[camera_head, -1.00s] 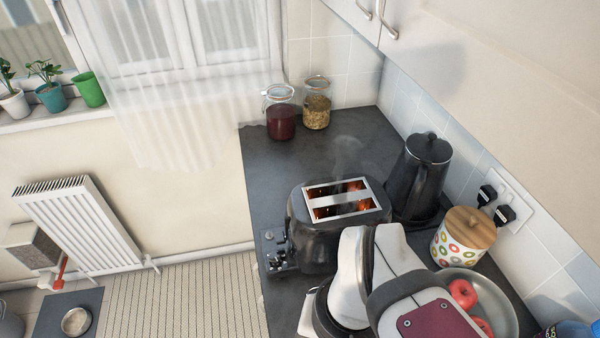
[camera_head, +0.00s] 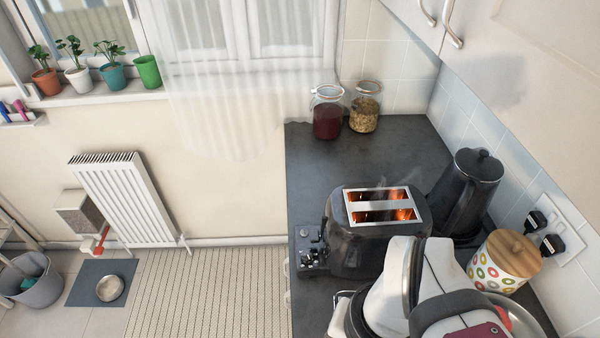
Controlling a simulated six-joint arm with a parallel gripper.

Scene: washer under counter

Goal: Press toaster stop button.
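The black toaster (camera_head: 362,250) stands on the dark counter. Its two slots (camera_head: 384,206) glow orange, and thin smoke rises above them. Its control end (camera_head: 309,247), with knobs and buttons, faces left in the picture. Which of these is the stop button is too small to tell. My white and grey arm (camera_head: 392,290) reaches in from the lower right, just in front of the toaster, and covers its near right corner. I cannot make out my gripper's fingers in this view.
A black kettle (camera_head: 468,190) stands close right of the toaster. A patterned jar with a wooden lid (camera_head: 506,262) and a metal bowl (camera_head: 527,322) are further right. Two glass jars (camera_head: 328,115) (camera_head: 364,108) stand at the back. The counter (camera_head: 345,160) behind the toaster is clear.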

